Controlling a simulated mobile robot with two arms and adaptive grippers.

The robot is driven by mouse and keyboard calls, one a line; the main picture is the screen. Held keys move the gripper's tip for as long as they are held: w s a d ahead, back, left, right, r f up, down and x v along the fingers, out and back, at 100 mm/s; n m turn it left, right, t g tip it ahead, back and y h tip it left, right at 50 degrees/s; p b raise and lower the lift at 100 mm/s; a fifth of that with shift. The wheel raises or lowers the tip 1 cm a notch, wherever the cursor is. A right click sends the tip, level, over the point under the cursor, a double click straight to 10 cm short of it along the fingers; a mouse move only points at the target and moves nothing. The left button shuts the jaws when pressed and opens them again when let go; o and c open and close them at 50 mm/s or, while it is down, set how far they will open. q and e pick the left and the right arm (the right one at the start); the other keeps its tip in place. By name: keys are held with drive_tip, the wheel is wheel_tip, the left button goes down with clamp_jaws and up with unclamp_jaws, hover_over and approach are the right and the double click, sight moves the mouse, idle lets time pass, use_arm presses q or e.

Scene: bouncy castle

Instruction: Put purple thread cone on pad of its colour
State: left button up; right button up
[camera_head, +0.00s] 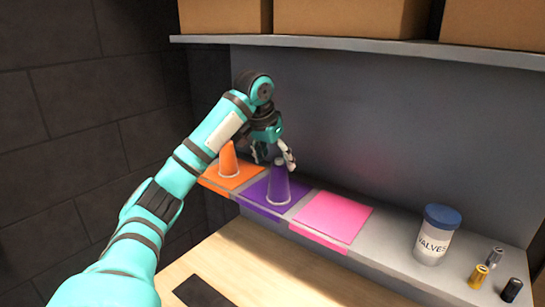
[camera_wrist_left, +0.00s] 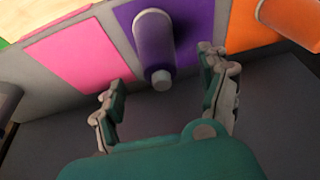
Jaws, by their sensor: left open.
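The purple thread cone (camera_head: 279,184) stands upright on the purple pad (camera_head: 258,198), in the middle of a row of three pads. In the left wrist view the cone (camera_wrist_left: 154,42) stands on the purple pad (camera_wrist_left: 193,25) between and beyond my fingertips. My left gripper (camera_head: 272,157) is open, just behind and above the cone's top in the head view. In the left wrist view its fingers (camera_wrist_left: 160,75) are spread, with a gap to the cone on both sides. My right gripper is not in view.
An orange cone (camera_head: 228,160) stands on the orange pad (camera_head: 236,177), left of the purple one. The pink pad (camera_head: 333,215) is empty. A jar labelled VALVES (camera_head: 436,236) and several small cylinders (camera_head: 478,275) stand right. A shelf (camera_head: 350,45) with boxes is above.

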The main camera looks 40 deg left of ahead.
use_arm(q)
drive_tip(key=shift+b+v, duration=0.3)
drive_tip(key=shift+v, duration=1.6)
